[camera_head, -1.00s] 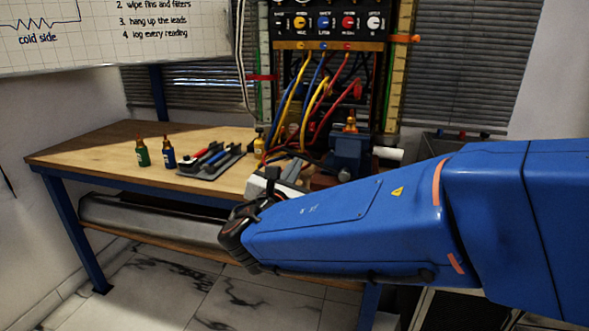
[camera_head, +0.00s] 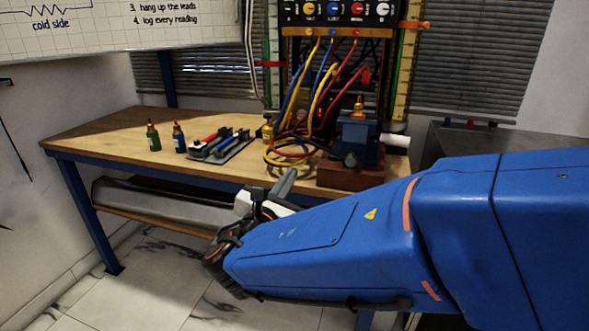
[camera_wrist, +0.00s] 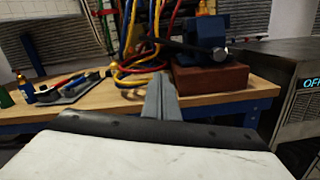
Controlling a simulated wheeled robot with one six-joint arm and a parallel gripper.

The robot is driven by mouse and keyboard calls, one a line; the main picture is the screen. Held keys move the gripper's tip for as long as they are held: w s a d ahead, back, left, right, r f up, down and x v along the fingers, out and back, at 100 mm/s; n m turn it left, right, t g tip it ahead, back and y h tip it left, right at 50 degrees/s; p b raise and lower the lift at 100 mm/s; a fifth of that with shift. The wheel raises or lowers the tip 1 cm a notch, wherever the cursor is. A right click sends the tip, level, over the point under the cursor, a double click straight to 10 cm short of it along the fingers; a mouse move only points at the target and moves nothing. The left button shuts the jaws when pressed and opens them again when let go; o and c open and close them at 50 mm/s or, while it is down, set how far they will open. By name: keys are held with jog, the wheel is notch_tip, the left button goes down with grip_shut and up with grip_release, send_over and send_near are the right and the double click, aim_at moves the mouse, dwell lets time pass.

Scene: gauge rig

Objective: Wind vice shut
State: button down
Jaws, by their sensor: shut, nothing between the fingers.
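The blue vice (camera_head: 356,141) stands on a red-brown block (camera_head: 345,174) at the right end of the wooden bench. A small orange-topped item shows at its top, and a pale cylinder sticks out to its right. In the wrist view the vice (camera_wrist: 207,32) is at the upper right, with a dark bar across its front; whether its jaws are open I cannot tell. My gripper (camera_head: 285,183) is in front of the bench edge, left of and below the vice, apart from it. In the wrist view my gripper (camera_wrist: 161,95) has its grey fingers together and empty.
Coloured leads (camera_head: 310,115) hang from the panel (camera_head: 340,14) and loop onto the bench beside the vice. A tool tray (camera_head: 222,150) and green and blue bottles (camera_head: 153,137) stand on the bench (camera_head: 105,135). A dark cabinet (camera_wrist: 290,75) stands right of the bench.

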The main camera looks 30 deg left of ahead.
jog(key=w+r, duration=0.3)
jog(key=w, duration=0.4)
jog(key=shift+w+d+m, duration=0.15)
jog(key=shift+w+m, duration=0.25)
dwell(0.6)
jog(key=shift+w+d+r+m, duration=0.1)
jog(key=shift+r+m, duration=0.1)
jog(key=shift+r, duration=0.2)
jog(key=shift+w+d+r+m, duration=0.1)
jog(key=shift+r+m, duration=0.1)
jog(key=shift+r, duration=0.15)
